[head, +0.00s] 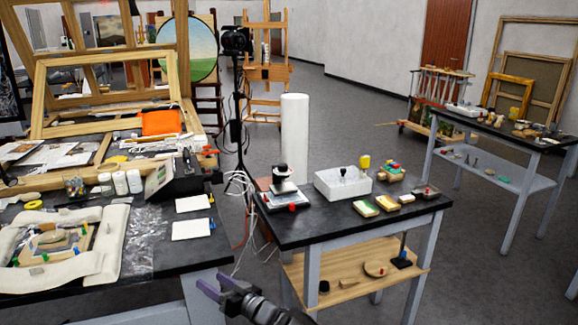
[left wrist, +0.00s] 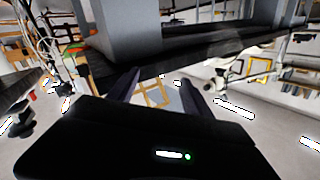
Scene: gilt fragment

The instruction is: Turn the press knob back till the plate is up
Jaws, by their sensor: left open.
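What looks like the press (head: 284,187) stands at the left end of the middle table (head: 320,231). It is small, with a dark round knob (head: 281,169) on top, a pale body and a flat base with a red part at the front. Whether its plate is up or down is too small to tell. My left gripper (head: 216,283) is open and empty, low in front of the table's left side and well apart from the press. It also shows in the left wrist view (left wrist: 157,88), its two fingers spread. My right gripper is out of view.
A white box (head: 342,184), sponge-like blocks (head: 366,208) and small items share the middle table. A white roll (head: 295,138) stands behind the press. A cluttered dark table (head: 160,255) is at left, with a tripod (head: 238,110) beyond the gap.

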